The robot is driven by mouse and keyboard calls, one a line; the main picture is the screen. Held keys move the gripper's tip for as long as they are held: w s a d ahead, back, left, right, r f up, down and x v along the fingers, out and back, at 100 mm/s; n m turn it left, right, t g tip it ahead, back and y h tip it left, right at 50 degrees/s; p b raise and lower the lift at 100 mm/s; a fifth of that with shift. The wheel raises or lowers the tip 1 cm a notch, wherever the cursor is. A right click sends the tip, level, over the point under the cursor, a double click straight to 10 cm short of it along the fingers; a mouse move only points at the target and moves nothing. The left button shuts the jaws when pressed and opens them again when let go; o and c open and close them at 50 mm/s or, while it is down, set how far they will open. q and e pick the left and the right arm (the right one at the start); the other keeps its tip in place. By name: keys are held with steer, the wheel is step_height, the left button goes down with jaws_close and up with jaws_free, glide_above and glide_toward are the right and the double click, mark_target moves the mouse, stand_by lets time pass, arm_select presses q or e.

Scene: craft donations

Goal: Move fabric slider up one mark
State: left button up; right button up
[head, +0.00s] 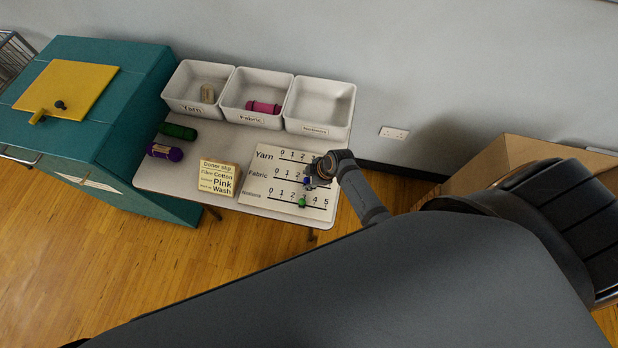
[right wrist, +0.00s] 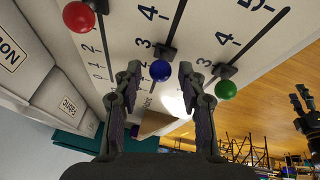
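The slider board (head: 262,199) lies on the table with three scales: Yarn, Fabric and Notions. The blue fabric slider knob (right wrist: 160,71) stands at about the 3 mark; it also shows in the head view (head: 308,182). My right gripper (right wrist: 160,80) is open above the board, its fingers on either side of the blue knob, apart from it as far as I can tell. The red knob (right wrist: 79,16) and green knob (right wrist: 227,89) are on the neighbouring scales; the green one is near 3. A dark claw-like part at the right wrist view's edge seems to be my left gripper (right wrist: 304,108).
Three white bins (head: 317,127) stand along the back; the middle one holds a pink roll (head: 263,107). Green (head: 178,131) and purple (head: 165,152) rolls lie further left, by a teal cabinet (head: 140,75).

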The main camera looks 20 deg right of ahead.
steer(key=shift+s+d, duration=0.1)
steer(key=shift+d, duration=0.05)
steer(key=shift+s+d+r, duration=0.1)
steer(key=shift+d+r, duration=0.05)
steer(key=v, duration=1.1)
steer(key=shift+r, duration=0.35)
steer(key=shift+s+r, duration=0.1)
steer(key=shift+s, duration=0.05)
